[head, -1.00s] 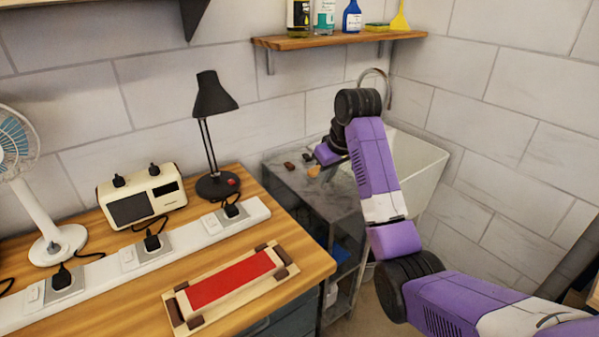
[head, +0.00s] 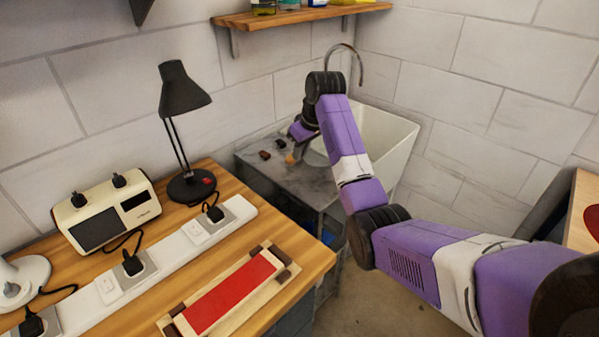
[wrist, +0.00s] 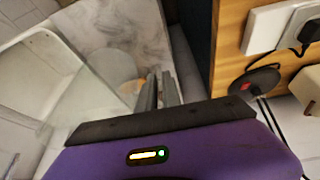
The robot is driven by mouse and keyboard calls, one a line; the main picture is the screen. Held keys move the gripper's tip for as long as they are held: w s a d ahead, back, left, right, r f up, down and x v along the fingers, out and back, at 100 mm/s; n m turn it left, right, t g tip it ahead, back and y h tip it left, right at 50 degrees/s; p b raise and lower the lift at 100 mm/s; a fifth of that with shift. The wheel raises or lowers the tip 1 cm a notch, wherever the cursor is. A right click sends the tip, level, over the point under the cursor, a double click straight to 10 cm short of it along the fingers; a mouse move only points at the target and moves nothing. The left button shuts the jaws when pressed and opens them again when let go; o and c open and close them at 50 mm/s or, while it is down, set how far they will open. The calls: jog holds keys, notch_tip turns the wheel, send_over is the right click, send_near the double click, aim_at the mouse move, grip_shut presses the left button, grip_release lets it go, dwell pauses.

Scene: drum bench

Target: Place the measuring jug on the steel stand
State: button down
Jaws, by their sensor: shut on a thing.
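The steel stand (head: 320,178) is grey with a marbled top and open shelves below, between the wooden bench and the sink. Its marbled top also shows in the wrist view (wrist: 125,35). My gripper (wrist: 160,92) is over or near this top, its two fingers close together. A faint, see-through shape that looks like the measuring jug (wrist: 118,68) is at the fingers in the wrist view. Its outline is hard to make out, and I cannot tell whether its base touches the top. In the head view, my wrist hides most of the gripper.
Small dark objects (head: 265,154) and a tan piece (head: 291,159) lie on the stand's top. The white sink (head: 385,130) with a curved tap is just right. The wooden bench (head: 315,250) with lamp (head: 185,95), radio and power strip is at left. A wall shelf hangs above.

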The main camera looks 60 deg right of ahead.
notch_tip(320, 180, down, 9)
jog(key=shift+r+p, duration=0.15)
jog(key=shift+p, duration=0.3)
jog(key=c, duration=1.5)
grip_release()
jog(key=b+v, duration=0.1)
jog(key=v, duration=1.1)
